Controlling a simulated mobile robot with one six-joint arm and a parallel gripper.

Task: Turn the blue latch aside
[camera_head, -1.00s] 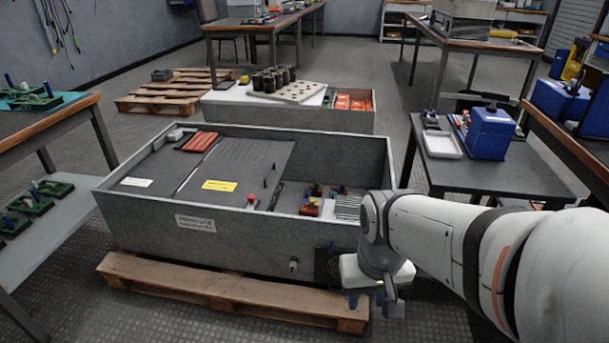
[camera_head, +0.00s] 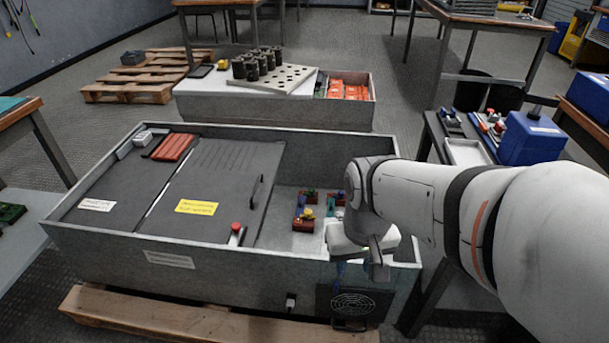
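A small blue piece (camera_head: 340,268), which looks like the blue latch, shows on the front wall of the grey metal cabinet (camera_head: 170,257), just above a black fan grille (camera_head: 352,303). My gripper (camera_head: 352,258) is right in front of and above it at the cabinet's front right and hides much of it. I cannot tell whether they touch. The fingers are small and partly hidden, so I cannot tell if they are open or shut.
The open compartment beside my gripper holds red blocks with coloured knobs (camera_head: 303,215). A dark lid with a handle (camera_head: 258,190) and a red-topped lever (camera_head: 236,232) lie to the left. A side table with a blue box (camera_head: 530,138) stands at right.

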